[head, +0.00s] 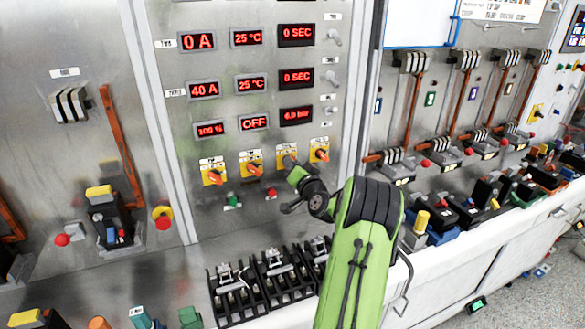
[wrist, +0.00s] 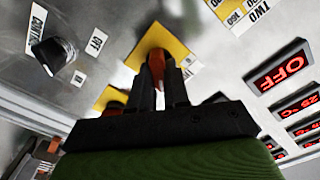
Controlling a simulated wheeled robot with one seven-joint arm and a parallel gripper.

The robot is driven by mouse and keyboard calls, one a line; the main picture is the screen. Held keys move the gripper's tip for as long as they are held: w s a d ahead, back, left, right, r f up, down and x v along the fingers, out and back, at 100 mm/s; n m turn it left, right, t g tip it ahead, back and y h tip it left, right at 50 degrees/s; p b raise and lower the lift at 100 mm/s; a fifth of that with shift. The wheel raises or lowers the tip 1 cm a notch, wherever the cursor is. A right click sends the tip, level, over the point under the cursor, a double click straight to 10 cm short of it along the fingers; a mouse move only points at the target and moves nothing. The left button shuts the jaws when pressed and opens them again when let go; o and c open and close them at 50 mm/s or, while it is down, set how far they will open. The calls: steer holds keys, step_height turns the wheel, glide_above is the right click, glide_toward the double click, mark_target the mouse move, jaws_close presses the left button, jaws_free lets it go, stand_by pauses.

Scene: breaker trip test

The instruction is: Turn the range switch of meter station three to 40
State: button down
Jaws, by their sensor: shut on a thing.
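My gripper (wrist: 160,92) is at the yellow switch plates on the upright panel, its two black fingers closed on an orange knob (wrist: 156,66) from both sides. The knob sits on a yellow plate (wrist: 165,38), third from the left in the head view (head: 284,155), next to the plate marked TWO (wrist: 238,14). The fingers hide most of the knob and its scale, so I cannot read its setting. In the head view my gripper (head: 291,167) covers the lower part of this plate.
Yellow plates stand close on both sides, the fourth (head: 320,143) right and the second (head: 250,154) left. Red displays (head: 254,122) are above. Green (head: 233,201) and red (head: 271,192) buttons sit below. A black knob (wrist: 57,57) shows in the wrist view. Black breakers (head: 236,295) line the ledge.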

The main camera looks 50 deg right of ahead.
steer(key=shift+m, duration=0.6)
steer(key=c, duration=1.1)
jaws_free()
steer(key=b+v, duration=0.5)
steer(key=v, duration=1)
steer(key=shift+s+a+b, duration=0.15)
steer(key=shift+s+b, duration=0.2)
steer(key=shift+b, duration=0.05)
steer(key=shift+f, duration=0.1)
